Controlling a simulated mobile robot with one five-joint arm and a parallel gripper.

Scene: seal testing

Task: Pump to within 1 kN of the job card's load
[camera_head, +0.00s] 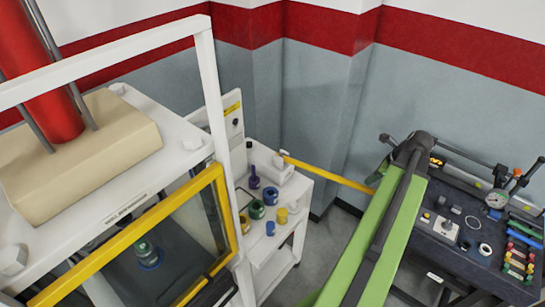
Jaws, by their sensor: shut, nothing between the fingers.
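At the left is a white-framed press with a red cylinder (38,75) on a beige block (80,155). A yellow-framed clear door (130,235) closes its front. A white panel with a yellow strip (232,108) stands behind the press; I cannot tell whether it is the job card.
A white cart (300,222) behind the press carries blue, green and yellow round parts. A yellow bar (330,174) spans from the cart toward my arm. The dark bench (465,262) holds a switch box (440,228) and coloured pieces. Grey floor (322,250) shows between cart and bench.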

